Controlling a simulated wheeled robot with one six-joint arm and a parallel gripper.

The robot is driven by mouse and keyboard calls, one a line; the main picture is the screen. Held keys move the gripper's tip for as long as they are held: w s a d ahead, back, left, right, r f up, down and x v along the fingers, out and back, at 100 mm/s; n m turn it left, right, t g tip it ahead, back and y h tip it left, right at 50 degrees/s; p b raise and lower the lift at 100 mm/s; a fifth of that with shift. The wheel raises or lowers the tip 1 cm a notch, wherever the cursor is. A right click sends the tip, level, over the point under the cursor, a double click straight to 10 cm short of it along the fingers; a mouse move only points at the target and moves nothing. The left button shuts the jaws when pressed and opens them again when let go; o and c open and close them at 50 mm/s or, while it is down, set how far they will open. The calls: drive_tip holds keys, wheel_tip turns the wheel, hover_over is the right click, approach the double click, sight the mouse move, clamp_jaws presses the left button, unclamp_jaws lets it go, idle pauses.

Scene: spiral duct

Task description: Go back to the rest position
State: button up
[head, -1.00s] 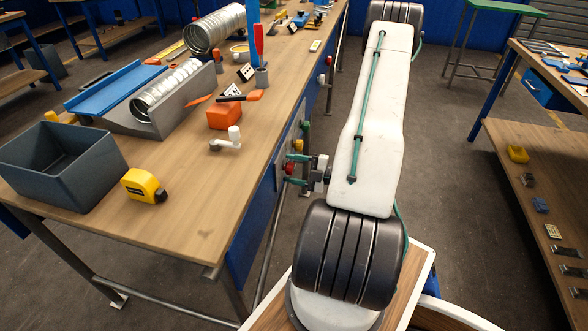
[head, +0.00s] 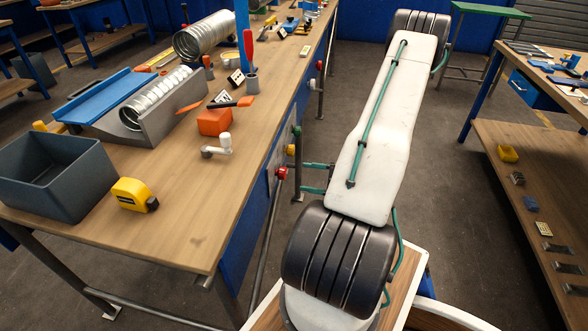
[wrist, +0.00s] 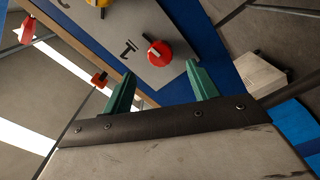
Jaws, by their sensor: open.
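My gripper (head: 304,177) has two green fingers and is open and empty. In the head view it points left towards the front panel of the workbench, partly hidden behind my white arm link. In the wrist view my gripper (wrist: 158,72) shows its fingers spread, with nothing between them. A red knob (wrist: 158,52) on the grey panel (wrist: 140,30) appears beyond the fingertips, apart from them. The red knob (head: 282,173) also shows in the head view, left of the fingers. A yellow knob (head: 291,150) and a green knob (head: 297,131) are above it.
The workbench (head: 190,235) stands left of my arm. It carries a dark bin (head: 60,185), a yellow tape measure (head: 132,195), an orange block (head: 214,122) and a ribbed duct (head: 160,95). A lower wooden shelf (head: 530,190) stands at the right. Open floor lies between.

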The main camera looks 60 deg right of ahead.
idle(0.3)
drive_tip(key=s+a+r+m+g+h, duration=0.3)
drive_tip(key=a+r+m+g, duration=0.4)
drive_tip(key=a+r, duration=0.9)
drive_tip(key=s+a+r+m+g+h, duration=0.3)
drive_tip(key=a+r+m+g, duration=0.5)
drive_tip(key=a+r, duration=0.8)
drive_tip(key=shift+a+r+m+h, duration=0.25)
drive_tip(key=shift+a+m+h, duration=0.25)
drive_tip(key=shift+m, duration=0.4)
